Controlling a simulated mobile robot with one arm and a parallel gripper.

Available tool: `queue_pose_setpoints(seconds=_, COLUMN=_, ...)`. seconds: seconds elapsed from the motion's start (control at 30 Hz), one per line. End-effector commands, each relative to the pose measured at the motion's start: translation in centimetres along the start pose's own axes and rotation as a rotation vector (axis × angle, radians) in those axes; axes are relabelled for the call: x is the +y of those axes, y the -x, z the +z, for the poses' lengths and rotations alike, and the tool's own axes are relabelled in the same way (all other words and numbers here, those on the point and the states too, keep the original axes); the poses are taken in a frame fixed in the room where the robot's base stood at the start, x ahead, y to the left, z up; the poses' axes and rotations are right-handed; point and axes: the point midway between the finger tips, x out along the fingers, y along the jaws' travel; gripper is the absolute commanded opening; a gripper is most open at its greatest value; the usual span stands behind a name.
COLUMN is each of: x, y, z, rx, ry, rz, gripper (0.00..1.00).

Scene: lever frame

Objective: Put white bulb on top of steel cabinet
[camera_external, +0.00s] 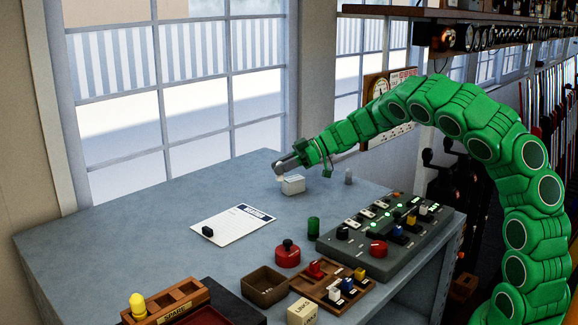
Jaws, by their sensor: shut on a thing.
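My gripper (281,168) is at the end of the green arm, pointing left and down over the back part of the bench. It is shut on a small whitish thing (280,178) that looks like the white bulb, mostly hidden by the fingers. Just right of it stands a small white box (294,185); I cannot tell whether they touch. The broad blue-grey top (160,215) under these things looks like painted steel and may be the steel cabinet. I see no other clear steel cabinet.
A grey console (385,258) with levers and lit lamps stands right. In front are a red knob (287,254), a green cylinder (313,228), a brown tray (267,293) and a spare rack (178,303) with a yellow bulb (138,305). A paper sheet (235,224) lies left; the back left is clear.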

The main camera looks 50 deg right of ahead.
Motion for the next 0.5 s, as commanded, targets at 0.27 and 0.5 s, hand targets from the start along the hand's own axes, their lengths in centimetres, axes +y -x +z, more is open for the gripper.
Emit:
queue_pose_setpoints(seconds=0.27, x=-2.6, y=5.7, z=4.1, rx=0.002, ry=0.089, rz=-0.22, gripper=0.0)
queue_pose_setpoints(seconds=0.5, x=-3.7, y=7.9, z=5.6, rx=0.002, ry=0.119, rz=-0.289, gripper=0.0)
